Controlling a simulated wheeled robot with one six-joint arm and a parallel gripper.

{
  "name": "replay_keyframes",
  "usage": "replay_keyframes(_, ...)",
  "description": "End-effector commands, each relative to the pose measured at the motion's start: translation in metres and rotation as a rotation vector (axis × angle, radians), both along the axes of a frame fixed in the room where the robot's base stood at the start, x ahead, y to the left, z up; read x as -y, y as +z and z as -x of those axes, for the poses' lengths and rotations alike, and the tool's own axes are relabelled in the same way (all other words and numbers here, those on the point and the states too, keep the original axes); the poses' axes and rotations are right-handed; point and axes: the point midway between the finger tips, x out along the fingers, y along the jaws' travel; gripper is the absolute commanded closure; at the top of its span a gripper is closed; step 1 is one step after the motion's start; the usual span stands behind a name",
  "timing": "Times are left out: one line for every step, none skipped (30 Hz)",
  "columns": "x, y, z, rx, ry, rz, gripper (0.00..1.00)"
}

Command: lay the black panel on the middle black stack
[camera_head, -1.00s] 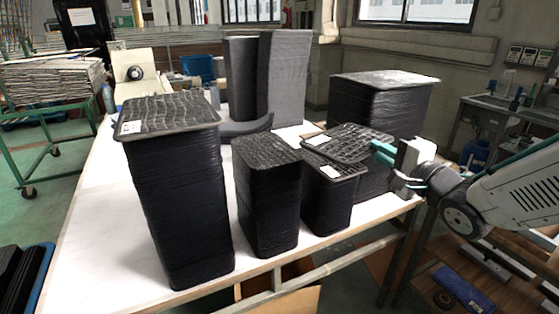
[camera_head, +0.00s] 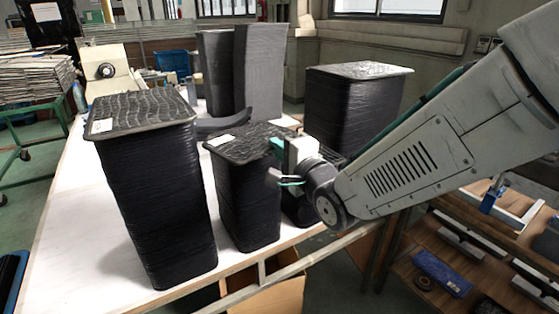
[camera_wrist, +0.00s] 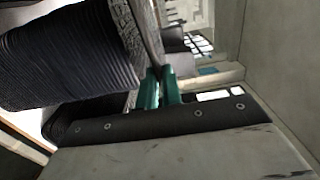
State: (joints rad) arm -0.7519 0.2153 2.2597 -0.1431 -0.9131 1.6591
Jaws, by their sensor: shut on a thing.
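The black panel (camera_head: 245,142), textured and with a white label at its left corner, lies roughly flat over the top of the middle black stack (camera_head: 248,205). Its edge also shows in the wrist view (camera_wrist: 147,38), close beside a ribbed black stack (camera_wrist: 65,60). I cannot tell whether the panel rests on the stack or hangs just above it. My gripper (camera_head: 277,147) is shut on the panel's right edge; its teal fingers show in the wrist view (camera_wrist: 160,88). The panel hides the middle stack's top.
A taller black stack (camera_head: 155,205) stands close on the left. A shorter stack (camera_head: 297,210) is mostly hidden behind my gripper on the right. A wide stack (camera_head: 355,110) and tall grey-black stacks (camera_head: 255,70) stand behind. The white table (camera_head: 75,220) is bare at the left.

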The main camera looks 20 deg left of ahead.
Motion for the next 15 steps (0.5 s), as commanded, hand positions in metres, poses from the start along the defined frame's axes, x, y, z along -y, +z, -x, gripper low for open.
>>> replay_keyframes(0.001, -0.013, -0.001, -0.006, -0.002, 0.005, 1.00)
replay_keyframes(0.001, -0.017, -0.001, -0.005, -0.002, 0.005, 1.00)
replay_keyframes(0.001, -0.024, -0.001, -0.005, -0.002, 0.005, 1.00)
replay_keyframes(0.001, -0.027, -0.001, -0.005, -0.001, 0.005, 1.00)
replay_keyframes(0.001, -0.029, -0.001, -0.004, -0.001, 0.003, 1.00)
replay_keyframes(0.001, -0.030, -0.001, -0.002, -0.001, 0.002, 1.00)
replay_keyframes(0.001, -0.030, -0.001, -0.002, -0.001, 0.002, 1.00)
replay_keyframes(0.001, -0.030, -0.001, -0.001, -0.001, 0.002, 1.00)
replay_keyframes(0.001, -0.029, -0.001, -0.001, -0.001, 0.002, 1.00)
replay_keyframes(0.001, -0.029, -0.001, -0.001, -0.001, 0.002, 1.00)
replay_keyframes(0.001, -0.029, -0.001, -0.001, -0.001, 0.002, 1.00)
replay_keyframes(0.001, -0.029, -0.001, -0.001, -0.001, 0.002, 1.00)
replay_keyframes(0.001, -0.030, -0.001, -0.002, -0.001, 0.002, 1.00)
replay_keyframes(0.001, -0.031, -0.001, -0.002, -0.001, 0.002, 1.00)
replay_keyframes(0.001, -0.032, -0.001, -0.003, -0.001, 0.003, 1.00)
